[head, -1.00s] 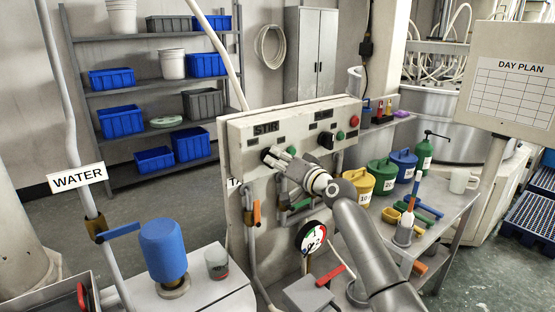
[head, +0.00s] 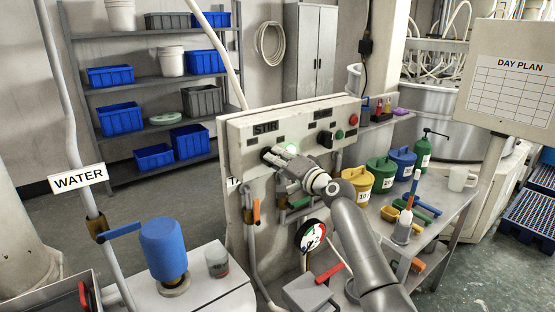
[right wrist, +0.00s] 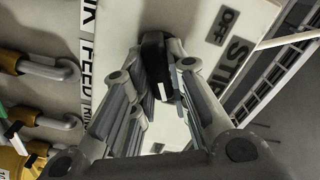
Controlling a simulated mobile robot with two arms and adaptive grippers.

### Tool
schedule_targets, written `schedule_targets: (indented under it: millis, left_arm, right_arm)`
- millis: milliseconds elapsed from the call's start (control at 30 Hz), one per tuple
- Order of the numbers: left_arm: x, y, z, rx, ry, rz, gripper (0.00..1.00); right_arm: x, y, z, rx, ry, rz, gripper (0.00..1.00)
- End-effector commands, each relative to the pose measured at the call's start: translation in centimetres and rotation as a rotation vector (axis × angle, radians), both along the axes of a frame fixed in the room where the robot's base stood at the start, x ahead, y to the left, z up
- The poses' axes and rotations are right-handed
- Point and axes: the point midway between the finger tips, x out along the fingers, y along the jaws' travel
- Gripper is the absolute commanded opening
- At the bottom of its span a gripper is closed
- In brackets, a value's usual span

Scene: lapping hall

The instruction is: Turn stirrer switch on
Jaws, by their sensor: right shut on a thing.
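The control panel (head: 240,165) carries a STIR label (head: 265,128) at its left end. Below the label is the black stirrer switch (head: 267,154), partly hidden by my right gripper (head: 277,156). In the right wrist view the switch (right wrist: 157,66) is a black knob with a white mark, and my right gripper (right wrist: 165,85) is shut on it, a finger on each side. An OFF label (right wrist: 226,22) and the STIR label (right wrist: 238,55) show beside it. My left gripper is not in view.
Below are a pressure gauge (head: 310,236) and an orange-handled valve (head: 257,211). Coloured lidded pots, such as the yellow one (head: 357,183), stand on the right table.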

Motion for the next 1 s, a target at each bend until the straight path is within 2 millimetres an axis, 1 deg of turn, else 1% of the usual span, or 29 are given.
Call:
schedule_targets:
  millis: [133, 167, 300, 733, 867, 1000]
  left_arm:
    - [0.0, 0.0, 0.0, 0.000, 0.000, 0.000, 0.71]
    - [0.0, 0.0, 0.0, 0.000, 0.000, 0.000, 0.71]
    - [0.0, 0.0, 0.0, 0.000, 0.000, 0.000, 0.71]
    - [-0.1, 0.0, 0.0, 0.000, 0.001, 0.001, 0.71]
    - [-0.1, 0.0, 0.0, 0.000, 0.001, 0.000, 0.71]
    - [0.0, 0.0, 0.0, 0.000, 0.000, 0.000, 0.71]
  right_arm:
    - [0.0, 0.0, -0.1, 0.004, 0.004, 0.000, 0.00]
    - [0.0, 0.0, -0.1, 0.004, 0.004, 0.000, 0.19]
    - [0.0, 0.0, -0.1, 0.003, 0.002, 0.000, 0.37]
    - [-0.3, -0.2, 0.0, 0.001, -0.001, 0.000, 0.38]
    - [-1.1, -0.8, -0.1, 0.001, 0.000, 0.000, 0.38]
    - [-2.4, -1.9, -0.1, 0.000, 0.000, -0.001, 0.38]
